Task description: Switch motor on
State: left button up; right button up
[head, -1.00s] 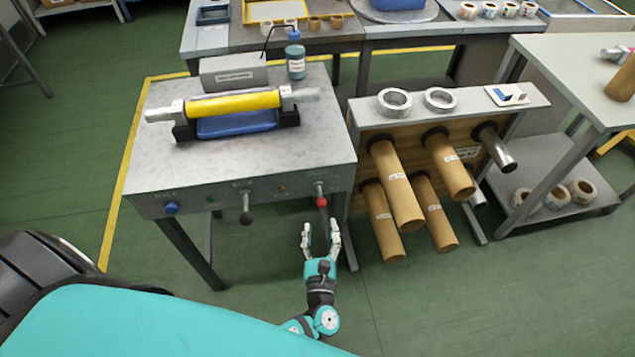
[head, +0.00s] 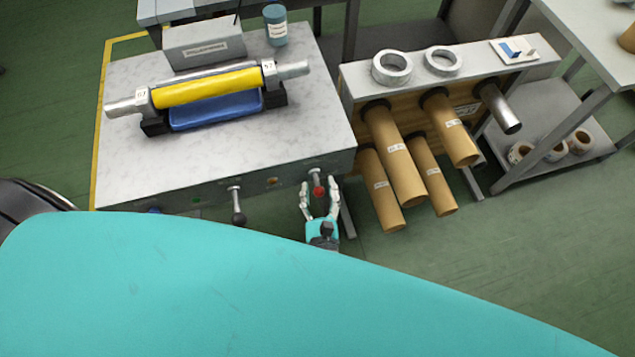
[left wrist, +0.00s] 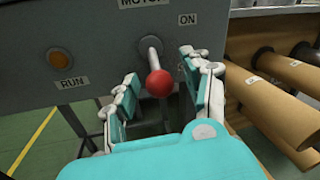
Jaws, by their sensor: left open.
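The motor lever, with a red ball knob (head: 319,191), sticks out of the front panel of the rewinder table (head: 130,88), at its right end. In the left wrist view the red knob (left wrist: 160,83) hangs on a short metal stem below the word MOTOR, with an ON label (left wrist: 187,20) to its upper right. My left gripper (head: 320,197) is open, with one finger on each side of the knob. In the left wrist view there are gaps between the knob and both fingers (left wrist: 162,92). My right gripper is not in view.
A black-knobbed lever (head: 239,217) is on the same panel to the left. An orange RUN lamp (left wrist: 60,58) sits left of the motor lever. Cardboard tubes (head: 395,165) on a rack stick out close to the right of my gripper.

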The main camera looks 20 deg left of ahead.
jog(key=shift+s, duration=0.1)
pick_arm(q)
jog(key=shift+c, duration=1.7)
grip_shut()
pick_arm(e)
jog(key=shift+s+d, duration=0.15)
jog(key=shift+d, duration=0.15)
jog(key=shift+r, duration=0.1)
